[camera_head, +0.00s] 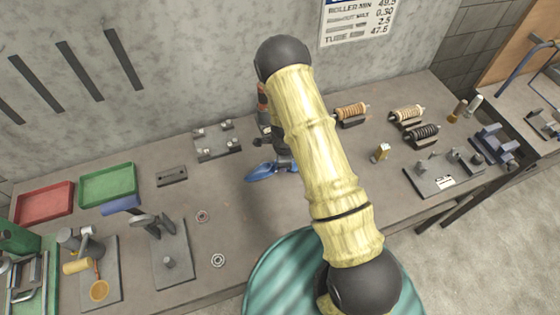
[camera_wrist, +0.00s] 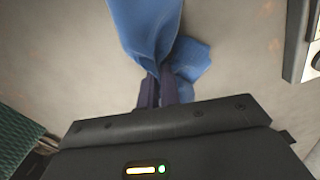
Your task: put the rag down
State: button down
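The blue rag (camera_head: 262,172) is at the middle of the workbench, beside my gripper (camera_head: 284,163) in the head view. In the wrist view the rag (camera_wrist: 146,25) stretches up from the fingertips, with a second fold (camera_wrist: 192,60) to their right. My gripper (camera_wrist: 159,80) has its two dark fingers close together, with the rag gathered and pinched between their tips. The rag hangs at or very near the bench top; I cannot tell how much of it touches. My arm hides part of the bench to the right.
A grey plate with several knobs (camera_head: 215,141) stands behind and left of the rag. Small rings (camera_head: 218,260) lie to the front left. Red (camera_head: 44,203) and green (camera_head: 108,185) trays are far left. Spools (camera_head: 350,113) stand to the right. Bare bench lies left of the rag.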

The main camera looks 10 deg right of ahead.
jog(key=c, duration=1.2)
grip_release()
jog(key=shift+r, duration=0.1)
jog(key=shift+s+r+p, duration=0.3)
jog(key=shift+r+p, duration=0.2)
jog(key=shift+r, duration=0.25)
jog(key=shift+s+r+p, duration=0.3)
jog(key=shift+r+p, duration=0.2)
jog(key=shift+r, duration=0.2)
jog(key=s+r+p, duration=0.3)
jog(key=r+p, duration=0.1)
jog(key=r, duration=0.3)
jog(key=shift+d, duration=0.2)
